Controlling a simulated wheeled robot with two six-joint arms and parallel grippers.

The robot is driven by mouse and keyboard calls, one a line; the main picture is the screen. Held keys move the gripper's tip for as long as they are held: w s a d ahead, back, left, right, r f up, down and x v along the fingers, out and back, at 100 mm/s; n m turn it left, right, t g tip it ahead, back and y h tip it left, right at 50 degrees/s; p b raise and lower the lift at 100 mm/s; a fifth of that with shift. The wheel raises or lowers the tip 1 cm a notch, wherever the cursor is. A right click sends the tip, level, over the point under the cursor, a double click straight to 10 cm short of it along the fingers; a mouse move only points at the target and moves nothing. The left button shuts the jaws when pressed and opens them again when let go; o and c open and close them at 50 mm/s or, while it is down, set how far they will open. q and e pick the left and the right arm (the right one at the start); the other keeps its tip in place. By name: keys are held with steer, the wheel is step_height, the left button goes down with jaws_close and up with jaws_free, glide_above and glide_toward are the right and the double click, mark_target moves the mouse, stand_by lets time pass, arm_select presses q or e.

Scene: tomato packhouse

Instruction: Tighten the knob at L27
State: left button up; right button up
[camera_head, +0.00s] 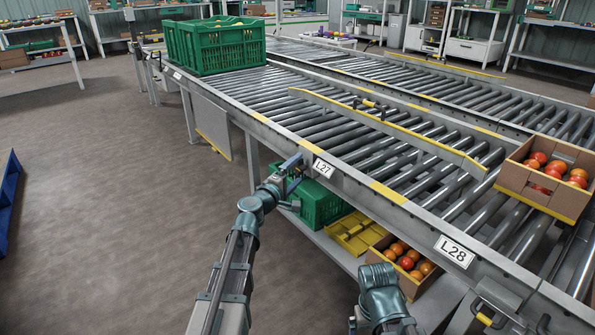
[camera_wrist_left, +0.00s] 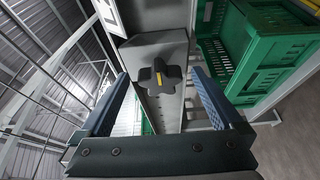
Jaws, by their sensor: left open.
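A dark lobed knob (camera_wrist_left: 160,83) with a yellow strip across it sits on a grey bracket (camera_wrist_left: 155,50) in the left wrist view. My left gripper (camera_head: 291,175) is open at the conveyor's side rail, just left of the white L27 label (camera_head: 323,168). In the left wrist view its two blue fingers stand on either side of the knob, with visible gaps to it. In the head view I cannot make out the knob at the gripper. Part of my right arm shows at the bottom, but its gripper does not.
A green crate (camera_head: 318,205), a yellow tray (camera_head: 357,233) and a box of tomatoes (camera_head: 383,262) sit on the shelf under the conveyor (camera_head: 345,187). The floor at left is mostly clear.

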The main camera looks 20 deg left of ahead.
arm_select(q)
steer(key=v, duration=1.2)
steer(key=shift+s, duration=0.4)
steer(key=x, duration=1.4)
steer(key=shift+a, duration=0.15)
